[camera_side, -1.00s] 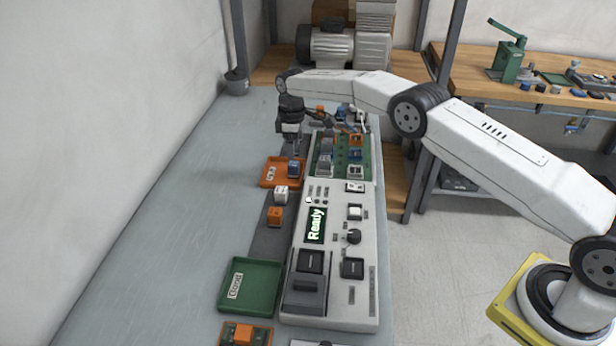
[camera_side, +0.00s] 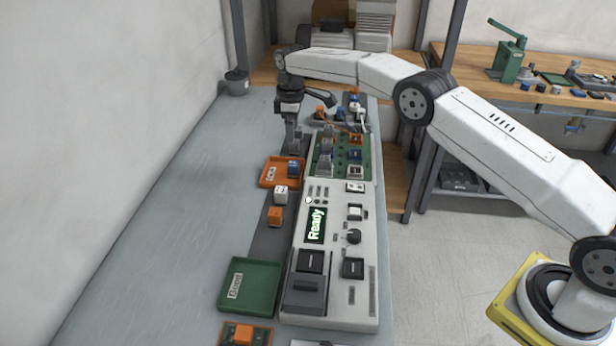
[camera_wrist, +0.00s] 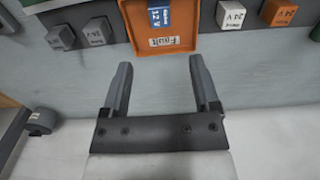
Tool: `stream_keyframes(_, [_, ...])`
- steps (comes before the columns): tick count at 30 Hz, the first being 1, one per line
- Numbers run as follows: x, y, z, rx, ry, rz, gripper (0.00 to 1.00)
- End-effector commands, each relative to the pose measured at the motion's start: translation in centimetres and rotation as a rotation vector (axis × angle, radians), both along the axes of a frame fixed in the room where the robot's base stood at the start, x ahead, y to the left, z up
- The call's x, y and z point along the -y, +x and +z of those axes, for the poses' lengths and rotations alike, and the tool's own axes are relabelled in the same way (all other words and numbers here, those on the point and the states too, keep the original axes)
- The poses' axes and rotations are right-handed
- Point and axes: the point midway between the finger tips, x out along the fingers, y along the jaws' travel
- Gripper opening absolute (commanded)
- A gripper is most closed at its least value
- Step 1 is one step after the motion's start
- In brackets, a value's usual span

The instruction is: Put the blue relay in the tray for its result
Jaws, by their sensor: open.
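A blue relay (camera_side: 293,168) stands in the orange tray (camera_side: 269,175), at its right side. In the wrist view the blue relay (camera_wrist: 159,17), marked 12 V, lies inside the orange tray (camera_wrist: 146,46), whose label reads "Fault". My gripper (camera_side: 293,148) is above and just behind the tray, apart from the relay. In the wrist view its two fingers (camera_wrist: 159,68) are spread with nothing between them. The green tray (camera_side: 262,272), labelled "Good", is empty near the front of the bench.
The test panel (camera_side: 330,215) right of the trays reads "Ready". A white relay (camera_side: 281,194) and an orange relay (camera_side: 275,216) stand between the trays. A green board (camera_side: 342,171) with several relays lies behind the panel. The bench's left side is clear.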

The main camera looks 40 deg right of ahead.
Motion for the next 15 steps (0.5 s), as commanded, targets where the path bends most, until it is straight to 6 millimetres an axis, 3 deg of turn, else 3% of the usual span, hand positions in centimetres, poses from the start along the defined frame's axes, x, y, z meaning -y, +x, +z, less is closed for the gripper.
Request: stream_keyframes(15, [0.3,-1.2,1.3,0.023,0.002,-0.078,0.78])
